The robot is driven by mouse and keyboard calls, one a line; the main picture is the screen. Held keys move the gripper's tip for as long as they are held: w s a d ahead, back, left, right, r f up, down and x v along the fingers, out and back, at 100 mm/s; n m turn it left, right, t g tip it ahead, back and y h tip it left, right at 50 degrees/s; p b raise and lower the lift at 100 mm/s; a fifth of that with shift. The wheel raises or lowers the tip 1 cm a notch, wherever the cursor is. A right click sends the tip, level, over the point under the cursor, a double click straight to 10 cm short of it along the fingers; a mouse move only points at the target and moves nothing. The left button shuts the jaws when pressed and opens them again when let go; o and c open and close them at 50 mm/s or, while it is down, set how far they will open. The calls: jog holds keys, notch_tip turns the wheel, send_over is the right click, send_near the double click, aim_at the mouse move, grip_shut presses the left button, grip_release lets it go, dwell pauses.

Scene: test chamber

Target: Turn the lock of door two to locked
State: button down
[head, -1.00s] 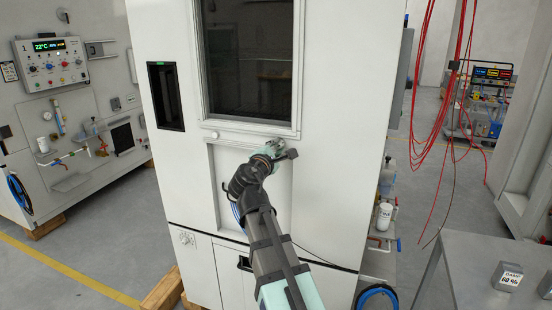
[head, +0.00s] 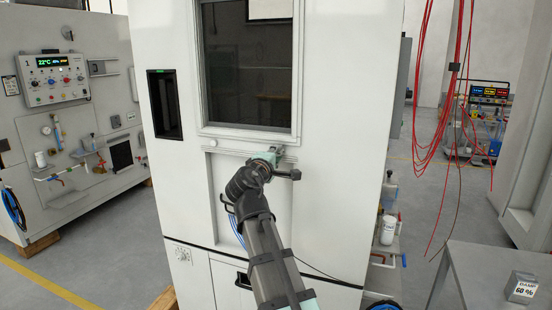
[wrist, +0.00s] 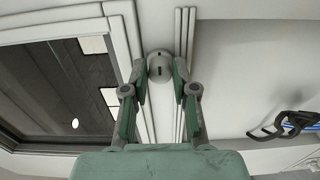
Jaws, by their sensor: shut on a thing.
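Door two's lock looks to be the round grey knob (wrist: 160,67) with a dark slot, set in the door frame strip beside the window. The wrist view shows it between the two green fingers of my gripper (wrist: 160,82), one on each side and both against it. In the head view my gripper (head: 271,157) reaches the front of the white cabinet (head: 345,120), just below the dark window (head: 246,70). There the gripper hides the knob. The slot runs roughly up and down in the wrist view; I cannot read any lock marking.
A wall panel with a display (head: 52,78) stands at the left.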

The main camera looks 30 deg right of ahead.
jog(key=c, duration=0.9)
grip_release()
jog(key=shift+w, duration=0.1)
jog(key=v, duration=1.2)
jog(key=shift+r, duration=0.1)
